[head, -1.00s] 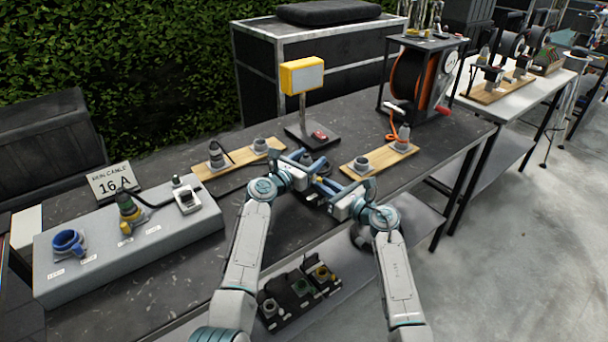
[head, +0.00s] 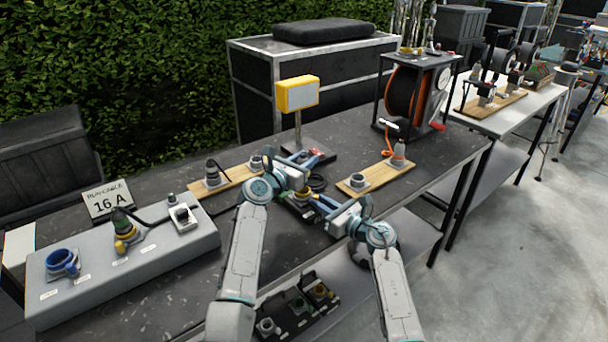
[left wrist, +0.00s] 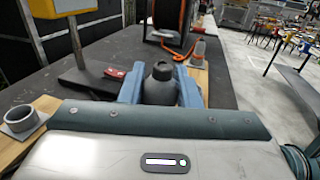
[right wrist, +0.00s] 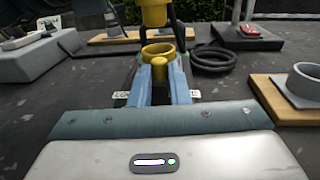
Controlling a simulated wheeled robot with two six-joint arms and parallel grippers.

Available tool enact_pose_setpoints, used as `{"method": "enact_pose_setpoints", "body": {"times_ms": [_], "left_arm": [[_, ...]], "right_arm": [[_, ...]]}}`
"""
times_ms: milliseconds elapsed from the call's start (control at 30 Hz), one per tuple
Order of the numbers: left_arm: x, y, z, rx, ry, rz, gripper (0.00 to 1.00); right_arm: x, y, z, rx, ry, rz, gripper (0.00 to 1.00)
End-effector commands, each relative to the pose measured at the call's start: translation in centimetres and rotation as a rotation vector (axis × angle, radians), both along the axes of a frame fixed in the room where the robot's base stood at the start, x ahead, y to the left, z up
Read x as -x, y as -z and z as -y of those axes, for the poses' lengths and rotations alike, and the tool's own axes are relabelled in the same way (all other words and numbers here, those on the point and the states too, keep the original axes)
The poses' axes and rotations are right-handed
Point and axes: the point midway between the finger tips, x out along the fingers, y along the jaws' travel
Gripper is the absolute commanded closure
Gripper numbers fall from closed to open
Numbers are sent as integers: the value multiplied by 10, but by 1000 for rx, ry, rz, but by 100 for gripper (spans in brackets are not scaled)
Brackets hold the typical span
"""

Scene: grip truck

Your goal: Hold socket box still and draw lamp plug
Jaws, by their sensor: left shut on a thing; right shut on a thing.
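My left gripper (head: 306,166) is shut on the lamp plug, raised over the bench. In the left wrist view the plug (left wrist: 161,86) has a dark grey body between the blue fingers. Its yellow end (right wrist: 153,13) hangs above the socket in the right wrist view, with a gap between them. The socket box has a round yellow socket (right wrist: 160,49), also visible in the head view (head: 302,191), with its mouth uncovered. My right gripper (right wrist: 160,78) is shut on the box at a yellow part on its near side. The fingers hide much of the box.
A coiled black cable (right wrist: 213,59) lies right of the box. A wooden board (head: 375,178) with a grey ring and a plug is at right, another board (head: 230,180) at left. A yellow-headed lamp (head: 297,94) and cable reel (head: 410,95) stand behind. A grey socket bench (head: 120,270) is left.

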Motion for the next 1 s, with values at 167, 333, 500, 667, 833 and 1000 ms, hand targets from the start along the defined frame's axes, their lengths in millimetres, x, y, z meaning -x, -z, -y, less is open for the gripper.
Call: {"method": "enact_pose_setpoints", "body": {"times_ms": [167,333,500,667,833,1000], "left_arm": [[0,-32,0,0,1,3,96],[0,-44,0,1,1,0,96],[0,-45,0,1,1,-1,96],[0,-45,0,1,1,-1,96],[0,-45,0,1,1,-1,96],[0,-45,0,1,1,-1,96]], "right_arm": [[0,0,1,1,2,1,100],[0,0,1,1,2,1,100],[0,0,1,1,2,1,100],[0,0,1,1,2,1,69],[0,0,0,1,1,1,59],[0,0,1,1,1,1,59]]}}
